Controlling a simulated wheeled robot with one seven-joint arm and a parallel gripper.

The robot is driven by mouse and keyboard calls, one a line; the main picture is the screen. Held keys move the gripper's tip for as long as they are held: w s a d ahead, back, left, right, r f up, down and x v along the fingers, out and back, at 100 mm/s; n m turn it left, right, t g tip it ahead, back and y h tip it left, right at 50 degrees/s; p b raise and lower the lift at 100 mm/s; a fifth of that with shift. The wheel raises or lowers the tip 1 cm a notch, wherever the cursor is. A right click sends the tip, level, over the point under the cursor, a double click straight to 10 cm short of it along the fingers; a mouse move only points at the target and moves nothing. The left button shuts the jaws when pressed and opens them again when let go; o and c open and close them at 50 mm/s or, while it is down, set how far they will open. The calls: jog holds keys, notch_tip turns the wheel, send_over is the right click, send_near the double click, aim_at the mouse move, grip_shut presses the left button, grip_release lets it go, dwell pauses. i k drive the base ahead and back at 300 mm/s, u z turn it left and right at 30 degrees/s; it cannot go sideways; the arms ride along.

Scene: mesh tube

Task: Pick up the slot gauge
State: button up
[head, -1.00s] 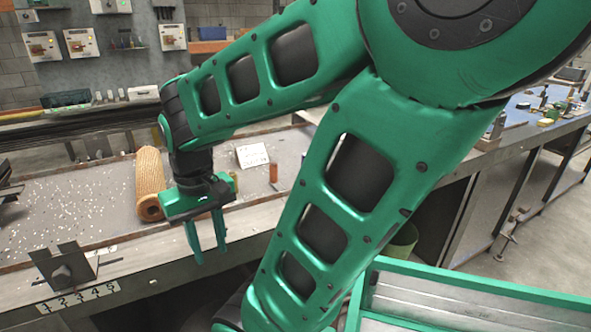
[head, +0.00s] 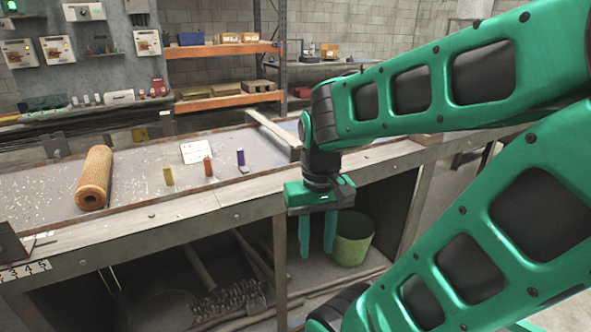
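I cannot tell with certainty which thing is the slot gauge. Three small upright pieces stand on the bench: a yellow one (head: 168,176), an orange one (head: 208,166) and a purple one (head: 240,157). A small grey piece (head: 244,170) lies at the foot of the purple one. My gripper (head: 318,246) points down in front of the bench's front edge, to the right of these pieces. Its two green fingers are apart with nothing between them.
A long bar (head: 272,136) lies across the bench behind my arm. A green bin (head: 354,240) and other items stand below the bench.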

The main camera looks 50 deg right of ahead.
aim_at(243, 169)
jog(key=z, duration=0.8)
jog(key=i, duration=0.95)
jog(key=u, duration=0.2)
